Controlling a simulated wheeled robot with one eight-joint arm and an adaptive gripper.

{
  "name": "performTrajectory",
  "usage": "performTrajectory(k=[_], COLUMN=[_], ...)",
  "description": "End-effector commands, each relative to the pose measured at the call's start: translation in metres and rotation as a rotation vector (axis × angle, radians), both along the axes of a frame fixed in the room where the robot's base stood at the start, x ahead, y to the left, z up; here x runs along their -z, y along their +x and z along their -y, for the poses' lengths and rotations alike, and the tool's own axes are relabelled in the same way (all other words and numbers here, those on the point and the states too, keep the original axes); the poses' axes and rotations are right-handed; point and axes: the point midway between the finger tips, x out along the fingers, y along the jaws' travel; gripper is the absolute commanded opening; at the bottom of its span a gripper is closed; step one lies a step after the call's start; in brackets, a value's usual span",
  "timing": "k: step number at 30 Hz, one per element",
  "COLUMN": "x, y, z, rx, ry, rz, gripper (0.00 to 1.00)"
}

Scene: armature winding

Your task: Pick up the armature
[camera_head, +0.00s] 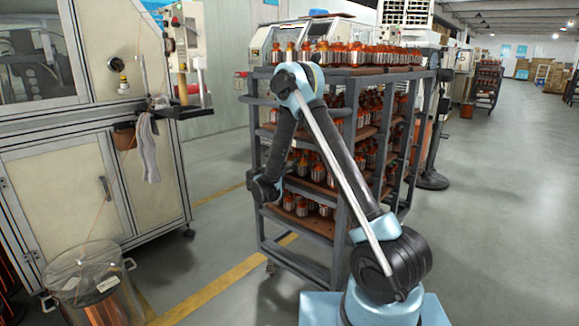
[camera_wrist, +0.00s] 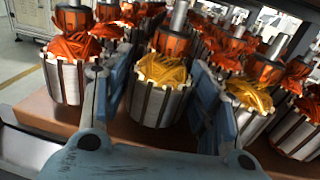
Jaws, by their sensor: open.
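In the wrist view, my gripper (camera_wrist: 160,80) is open, with one blue finger on each side of an armature (camera_wrist: 155,100). This armature stands upright and has a silver slotted core, yellow-orange windings, an orange upper part and a steel shaft. The fingers are beside its core; I cannot tell whether either touches it. The palm hides a little of the area in front of its base. In the head view, my arm reaches to the rack (camera_head: 345,150) of armatures, and I cannot make out the fingers there.
Another armature (camera_wrist: 66,70) stands close to the left finger, and more (camera_wrist: 252,95) stand to the right and behind. They stand on a brown board (camera_wrist: 38,108). In the head view, a machine cabinet (camera_head: 75,185) and a clear bin (camera_head: 92,280) are at left; open floor lies at right.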

Motion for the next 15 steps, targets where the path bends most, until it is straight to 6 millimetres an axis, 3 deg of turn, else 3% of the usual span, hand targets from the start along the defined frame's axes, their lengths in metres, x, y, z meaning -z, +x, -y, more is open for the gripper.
performTrajectory(k=[6,12,15], x=[0.0,0.0001,-0.0004], y=[0.0009,0.0009,0.0008], z=[0.0006,0.0004,0.0004], rx=[0.0,0.0,0.0], ry=[0.0,0.0,-0.001], rz=[0.0,0.0,0.001], gripper=[0.52,0.07,0.05])
